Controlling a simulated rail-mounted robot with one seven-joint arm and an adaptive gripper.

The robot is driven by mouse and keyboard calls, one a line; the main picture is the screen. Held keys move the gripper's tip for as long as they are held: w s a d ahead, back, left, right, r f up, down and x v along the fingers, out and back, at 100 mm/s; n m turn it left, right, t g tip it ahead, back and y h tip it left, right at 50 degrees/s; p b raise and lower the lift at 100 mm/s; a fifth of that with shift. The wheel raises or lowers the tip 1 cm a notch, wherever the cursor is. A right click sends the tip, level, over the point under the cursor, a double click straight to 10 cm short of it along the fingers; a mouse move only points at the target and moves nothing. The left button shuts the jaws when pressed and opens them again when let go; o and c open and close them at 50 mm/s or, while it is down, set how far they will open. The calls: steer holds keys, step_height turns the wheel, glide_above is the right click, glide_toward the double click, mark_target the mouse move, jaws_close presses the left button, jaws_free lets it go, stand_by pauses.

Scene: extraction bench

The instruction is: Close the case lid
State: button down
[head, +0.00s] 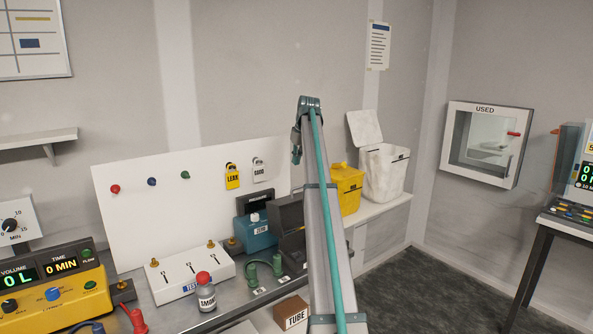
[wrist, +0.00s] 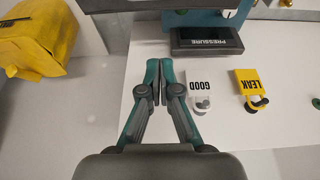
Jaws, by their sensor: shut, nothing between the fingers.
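A dark grey case (head: 291,246) stands on the bench behind my arm in the head view. Its lid (head: 287,213) appears raised at the back. My arm hides the case's right part. My gripper (head: 296,156) is high above and behind the case, near the wall, apart from the lid. In the wrist view my gripper (wrist: 156,68) has its teal-tipped fingers together with nothing between them. I cannot make out the case in the wrist view.
A teal device (head: 256,232) with a black pressure display (wrist: 207,40) stands left of the case. A yellow bin (head: 346,189) and white bin (head: 384,172) stand to the right. LEAK (head: 232,180) and GOOD (head: 259,173) tags hang on the white board (head: 135,222).

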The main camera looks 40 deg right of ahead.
steer(key=p, duration=0.3)
glide_above(298, 195)
steer(key=w, duration=0.4)
step_height(298, 195, down, 9)
steer(key=s, duration=0.2)
steer(key=s+p, duration=0.1)
steer(key=shift+s+d, duration=0.1)
steer(key=shift+d, duration=0.15)
steer(key=shift+s+f, duration=0.1)
steer(key=shift+s, duration=0.1)
steer(key=shift+s+a, duration=0.1)
steer(key=shift+s, duration=0.05)
